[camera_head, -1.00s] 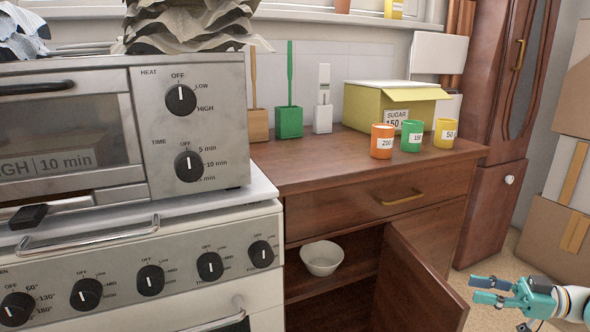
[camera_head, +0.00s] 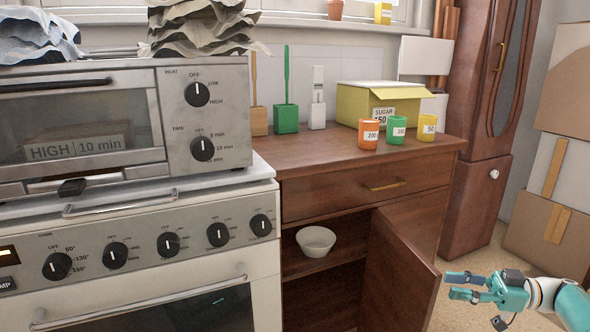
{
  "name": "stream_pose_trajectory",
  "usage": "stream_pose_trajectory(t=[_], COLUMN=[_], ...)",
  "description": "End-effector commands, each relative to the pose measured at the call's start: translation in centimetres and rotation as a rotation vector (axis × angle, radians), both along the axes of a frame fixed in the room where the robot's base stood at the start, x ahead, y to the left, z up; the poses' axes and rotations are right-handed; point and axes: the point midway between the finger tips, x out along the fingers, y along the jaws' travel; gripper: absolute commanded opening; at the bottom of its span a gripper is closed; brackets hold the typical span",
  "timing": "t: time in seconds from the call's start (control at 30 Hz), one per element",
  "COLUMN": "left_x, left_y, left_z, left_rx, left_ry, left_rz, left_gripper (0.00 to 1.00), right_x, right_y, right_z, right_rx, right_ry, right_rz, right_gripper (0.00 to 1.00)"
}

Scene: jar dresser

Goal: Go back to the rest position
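My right gripper (camera_head: 466,287) is at the lower right, to the right of the open dresser door (camera_head: 397,275). Its teal fingers point left and look apart, with nothing seen between them. It touches nothing that I can see. The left gripper is not in view. The dresser (camera_head: 350,203) has its drawer shut and its lower door open. A white bowl (camera_head: 316,240) stands upright on the shelf inside. Three jars stand in a row on top: orange (camera_head: 368,135), green (camera_head: 396,131) and yellow (camera_head: 427,128).
A yellow sugar box (camera_head: 362,104) and brushes in holders, one green (camera_head: 286,118), stand behind the jars. A toaster oven (camera_head: 100,125) sits on the stove (camera_head: 150,240) at left. Stacked boxes (camera_head: 555,235) stand at right. The open door juts toward me.

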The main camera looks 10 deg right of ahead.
Motion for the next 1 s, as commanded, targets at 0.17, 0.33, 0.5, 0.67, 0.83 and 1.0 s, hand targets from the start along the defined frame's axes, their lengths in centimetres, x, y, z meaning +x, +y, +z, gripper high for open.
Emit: stream_pose_trajectory(t=[0.17,0.33,0.5,0.67,0.83,1.0], left_x=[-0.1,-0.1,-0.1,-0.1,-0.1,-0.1], left_y=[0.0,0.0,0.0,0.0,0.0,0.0], left_z=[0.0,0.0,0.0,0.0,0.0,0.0], left_rx=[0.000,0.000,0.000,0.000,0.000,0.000], left_ry=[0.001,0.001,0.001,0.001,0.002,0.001], left_rz=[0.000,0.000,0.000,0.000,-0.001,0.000], left_gripper=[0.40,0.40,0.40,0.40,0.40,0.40], right_x=[1.0,2.8,5.5,8.7,8.3,1.7], right_y=[5.1,10.1,15.5,21.3,26.2,28.3], right_z=[-0.2,-0.2,-1.2,-5.8,-16.6,-27.6], right_rx=[0.097,0.265,0.458,0.617,0.566,0.322], right_ry=[0.034,0.088,0.165,0.345,0.662,0.973], right_rz=[0.094,0.120,0.045,-0.186,-0.541,-0.798], right_gripper=[0.37,0.37,0.37,0.37,0.37,0.37])
